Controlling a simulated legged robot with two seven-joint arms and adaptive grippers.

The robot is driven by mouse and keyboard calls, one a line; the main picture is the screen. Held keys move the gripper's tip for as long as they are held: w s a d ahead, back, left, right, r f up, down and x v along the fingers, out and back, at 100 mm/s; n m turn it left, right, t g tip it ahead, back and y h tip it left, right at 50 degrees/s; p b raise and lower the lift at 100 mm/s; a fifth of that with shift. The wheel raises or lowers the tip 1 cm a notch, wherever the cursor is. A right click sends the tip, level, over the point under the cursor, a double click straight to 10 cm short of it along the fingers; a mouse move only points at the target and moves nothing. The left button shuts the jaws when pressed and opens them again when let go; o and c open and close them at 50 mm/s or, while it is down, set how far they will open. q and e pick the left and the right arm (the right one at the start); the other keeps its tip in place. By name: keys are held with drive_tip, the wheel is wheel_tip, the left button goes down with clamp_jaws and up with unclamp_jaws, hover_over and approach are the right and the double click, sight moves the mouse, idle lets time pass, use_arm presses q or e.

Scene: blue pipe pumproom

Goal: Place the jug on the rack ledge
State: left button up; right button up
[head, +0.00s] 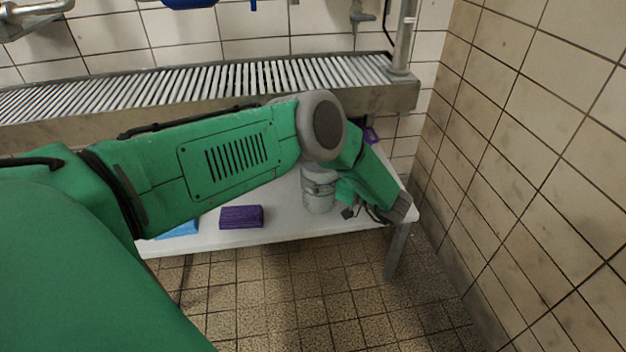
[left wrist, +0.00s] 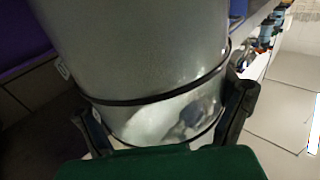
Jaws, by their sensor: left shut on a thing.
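The jug (head: 318,198) is a grey metal cylinder standing upright at the right part of the white table. In the left wrist view the jug (left wrist: 140,50) fills the middle, with dark bands around it. My left gripper (head: 335,192) reaches down from the right side of the jug. In the left wrist view its dark fingers (left wrist: 165,108) lie on both sides of the jug, shut on it. The slatted rack ledge (head: 230,86) runs along the back wall, above and behind the table. My right gripper is not in view.
On the white table (head: 290,222) lie a purple block (head: 241,217) and a blue item (head: 180,230), partly hidden by my arm. A purple item (head: 371,135) shows behind my forearm. A vertical pipe (head: 404,35) stands at the rack's right end. A tiled wall (head: 540,150) closes the right side.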

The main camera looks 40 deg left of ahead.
use_arm(q)
drive_tip(key=shift+a, duration=0.5)
drive_tip(key=f+b, duration=0.1)
drive_tip(key=f, duration=0.1)
drive_tip(key=f+b, duration=0.1)
drive_tip(key=f, duration=0.1)
drive_tip(key=shift+a+b, duration=0.3)
drive_tip(key=shift+a, duration=0.05)
drive_tip(key=shift+s+a+r, duration=0.1)
drive_tip(key=o, duration=1.6)
drive_tip(key=shift+d, duration=0.2)
drive_tip(key=shift+r, duration=0.1)
drive_tip(key=shift+d, duration=0.1)
